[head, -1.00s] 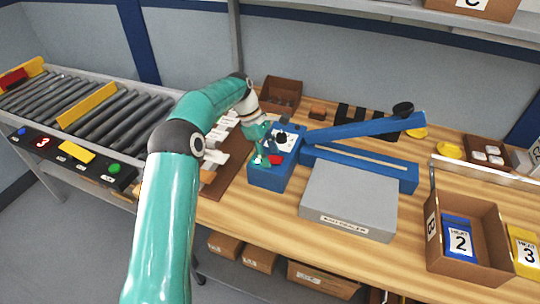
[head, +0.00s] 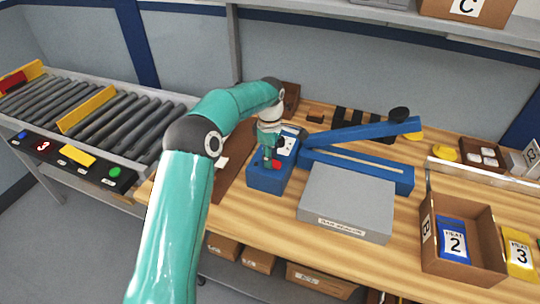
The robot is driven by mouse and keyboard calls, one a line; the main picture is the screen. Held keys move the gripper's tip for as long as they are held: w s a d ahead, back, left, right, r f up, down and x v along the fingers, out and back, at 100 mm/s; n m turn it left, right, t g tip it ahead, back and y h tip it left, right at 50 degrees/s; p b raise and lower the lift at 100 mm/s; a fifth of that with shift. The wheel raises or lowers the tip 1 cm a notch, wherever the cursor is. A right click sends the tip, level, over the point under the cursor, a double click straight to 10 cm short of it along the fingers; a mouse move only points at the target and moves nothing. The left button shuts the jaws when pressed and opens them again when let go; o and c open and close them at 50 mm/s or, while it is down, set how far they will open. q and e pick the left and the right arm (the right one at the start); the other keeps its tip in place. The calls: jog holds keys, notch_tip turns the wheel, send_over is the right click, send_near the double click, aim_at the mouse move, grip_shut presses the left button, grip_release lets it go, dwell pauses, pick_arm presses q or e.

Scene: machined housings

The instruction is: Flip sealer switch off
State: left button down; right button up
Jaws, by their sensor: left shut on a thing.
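The sealer has a blue control box (head: 264,181) at its left end, a raised blue arm (head: 362,131) and a grey table (head: 345,200). A small red switch (head: 277,164) shows on top of the control box, beside a pale dial plate with a black knob (head: 283,141). My left gripper (head: 269,160) points down over the box top, shut, with its fingertips at the red switch. The fingers hide part of the switch, and I cannot tell which way it is set. My right gripper is out of view.
A roller conveyor (head: 131,126) with a button panel stands at the left. A cardboard box (head: 445,268) holding a blue packet is at the right. The sealer's raised arm and black handle (head: 399,114) stand right of my gripper. Bare wood lies in front of the sealer.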

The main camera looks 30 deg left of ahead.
aim_at(274, 162)
pick_arm(q)
jog(key=shift+w+d+r+y, duration=0.1)
jog(key=shift+w+y, duration=0.05)
jog(key=shift+y, duration=0.25)
jog(key=c, duration=0.8)
grip_release()
jog(key=shift+c, duration=0.2)
notch_tip(274, 162, up, 12)
jog(key=shift+d, duration=0.3)
jog(key=shift+f, duration=0.2)
